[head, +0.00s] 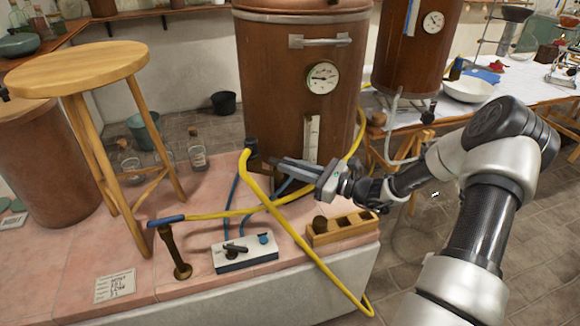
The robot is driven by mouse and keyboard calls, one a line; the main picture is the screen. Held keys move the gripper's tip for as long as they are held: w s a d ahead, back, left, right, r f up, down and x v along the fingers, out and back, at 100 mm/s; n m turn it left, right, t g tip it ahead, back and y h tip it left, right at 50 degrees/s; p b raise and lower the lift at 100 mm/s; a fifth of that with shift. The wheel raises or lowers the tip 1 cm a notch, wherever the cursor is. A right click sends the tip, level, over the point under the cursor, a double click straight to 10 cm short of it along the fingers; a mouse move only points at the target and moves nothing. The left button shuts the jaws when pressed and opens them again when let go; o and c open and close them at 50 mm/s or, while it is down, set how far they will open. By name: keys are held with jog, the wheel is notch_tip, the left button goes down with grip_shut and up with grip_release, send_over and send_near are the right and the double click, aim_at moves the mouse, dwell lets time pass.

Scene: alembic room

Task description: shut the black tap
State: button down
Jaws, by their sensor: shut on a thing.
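The black tap (251,146) sits low on the front of the large copper vessel (285,60), with a dark knob on top and a brass-coloured body partly hidden. My gripper (274,163) reaches in from the right, its fingers pointing left at the tap. It is shut on the tap, though the exact place of contact is small and partly covered. I cannot tell the angle of the tap's handle.
A white box with a black lever (245,257), a brass stand (174,255) and a wooden block (342,229) stand on the pink tiled platform (120,258). A wooden stool (80,68) stands left. The yellow hose loops over the platform's front edge.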

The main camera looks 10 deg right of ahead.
jog(key=shift+w+d+n+g+y, duration=0.2)
jog(key=shift+n+g+y, duration=0.35)
jog(key=shift+g, duration=0.25)
jog(key=shift+w+d+n+g+y, duration=0.1)
jog(key=shift+w+n+g+y, duration=0.1)
jog(key=shift+n+g+y, duration=0.4)
jog(key=shift+r, duration=0.1)
jog(key=c, duration=1.7)
grip_release()
jog(key=shift+h, duration=0.25)
